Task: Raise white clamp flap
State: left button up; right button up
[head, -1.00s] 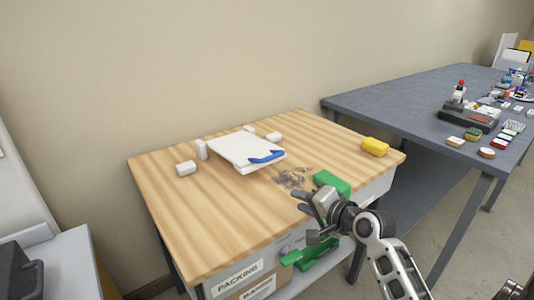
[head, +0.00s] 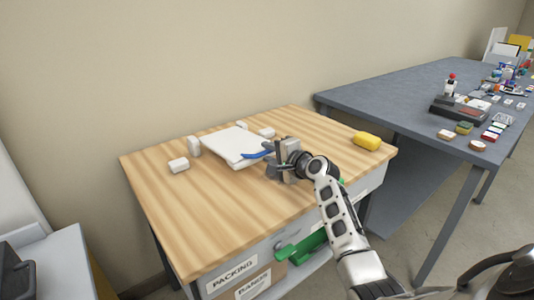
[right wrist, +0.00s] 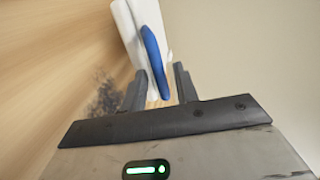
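The white clamp flap (head: 230,145) is a flat white plate with a blue handle (head: 258,153) on its right edge, over the wooden table. My right gripper (head: 274,154) is at the right end of the blue handle. In the right wrist view the fingers (right wrist: 158,88) are apart, with the blue handle (right wrist: 154,60) running between and ahead of them. I cannot tell whether they touch it. The white flap (right wrist: 128,25) lies beyond the handle. My left gripper is not in view.
White blocks, one at the left (head: 179,165), stand around the flap. A yellow block (head: 366,140) lies near the table's right corner. A dark smudge (right wrist: 103,97) marks the wood. The table's front left (head: 190,220) is clear. A grey table (head: 400,100) with small items stands right.

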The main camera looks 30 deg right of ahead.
jog(key=shift+w+a+f, duration=0.1)
jog(key=shift+w+f, duration=0.05)
jog(key=shift+w, duration=0.55)
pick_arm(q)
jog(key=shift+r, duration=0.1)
